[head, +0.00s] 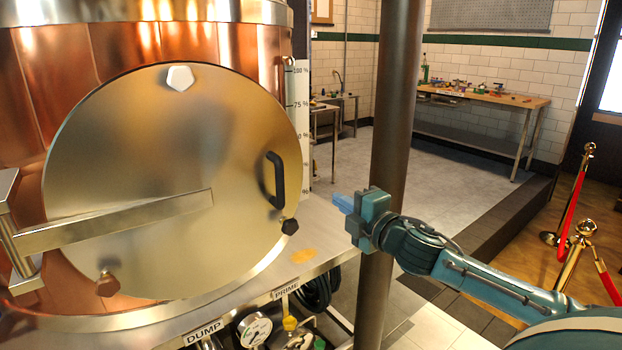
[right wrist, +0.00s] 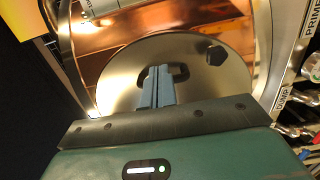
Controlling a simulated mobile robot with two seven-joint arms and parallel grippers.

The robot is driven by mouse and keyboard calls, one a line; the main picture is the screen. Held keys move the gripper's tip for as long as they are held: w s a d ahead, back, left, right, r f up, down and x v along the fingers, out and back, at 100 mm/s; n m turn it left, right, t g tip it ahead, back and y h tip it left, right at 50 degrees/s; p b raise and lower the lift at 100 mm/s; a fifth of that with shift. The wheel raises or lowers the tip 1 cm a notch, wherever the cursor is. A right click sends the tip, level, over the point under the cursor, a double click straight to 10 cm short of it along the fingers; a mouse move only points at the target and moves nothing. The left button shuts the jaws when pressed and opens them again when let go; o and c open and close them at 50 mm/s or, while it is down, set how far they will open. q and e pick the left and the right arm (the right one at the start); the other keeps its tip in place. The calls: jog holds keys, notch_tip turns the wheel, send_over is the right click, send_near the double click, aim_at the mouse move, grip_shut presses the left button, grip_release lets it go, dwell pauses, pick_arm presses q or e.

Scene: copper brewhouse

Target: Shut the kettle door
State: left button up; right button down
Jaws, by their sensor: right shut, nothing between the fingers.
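The kettle door (head: 150,130) is a round brushed-steel disc on the front of the copper kettle (head: 75,50). A steel hinge arm (head: 120,222) crosses it from the left. Its black handle (head: 276,180) is near the right edge. I cannot tell whether a gap remains behind the door. My right gripper (head: 340,203) is shut and empty, to the right of the door and apart from it in the head view. In the right wrist view the shut fingers (right wrist: 157,86) point at the door (right wrist: 125,75) and partly cover the handle (right wrist: 180,72). My left gripper is not in view.
A steel ledge (head: 330,240) with PRIME and DUMP labels, a gauge (head: 254,329) and valves lies below the door. A dark post (head: 392,120) stands behind my right gripper. A workbench (head: 485,95) and rope posts (head: 575,255) stand farther off.

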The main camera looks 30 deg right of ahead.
jog(key=p, duration=0.3)
send_near(300, 175)
jog(key=w, duration=0.5)
jog(key=shift+w+r, duration=0.2)
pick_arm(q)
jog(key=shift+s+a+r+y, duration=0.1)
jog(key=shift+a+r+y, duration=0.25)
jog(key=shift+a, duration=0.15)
pick_arm(e)
jog(key=shift+w+f, duration=0.15)
jog(key=shift+w, duration=0.55)
jog(key=shift+d, duration=0.1)
